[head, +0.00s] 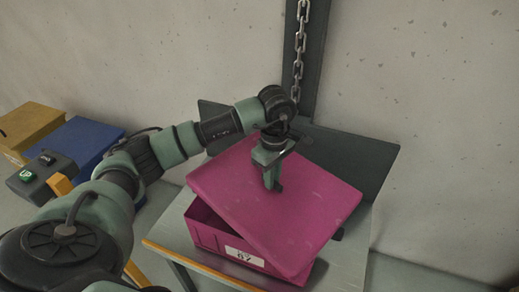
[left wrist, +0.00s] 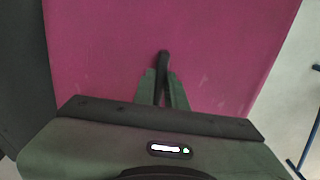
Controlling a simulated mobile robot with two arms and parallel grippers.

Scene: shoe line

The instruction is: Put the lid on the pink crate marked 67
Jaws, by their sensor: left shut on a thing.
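The pink crate (head: 206,235) stands on a grey table, with a white label reading 67 on its front. The pink lid (head: 320,205) lies over the crate's top, turned askew to it, with its right and front corners sticking out past the crate. A dark gap shows between lid and crate at the left. My left gripper (head: 272,184) is above the middle of the lid, shut on the lid's dark handle. In the left wrist view the lid (left wrist: 230,50) fills most of the picture and the handle (left wrist: 163,62) sits between the fingers. My right gripper is not in view.
The grey table (head: 345,262) has an orange front edge. A dark panel and post with a hanging chain (head: 299,50) stand behind the crate. Blue (head: 85,145) and yellow (head: 28,125) boxes and a control box with a green button (head: 40,178) are at left.

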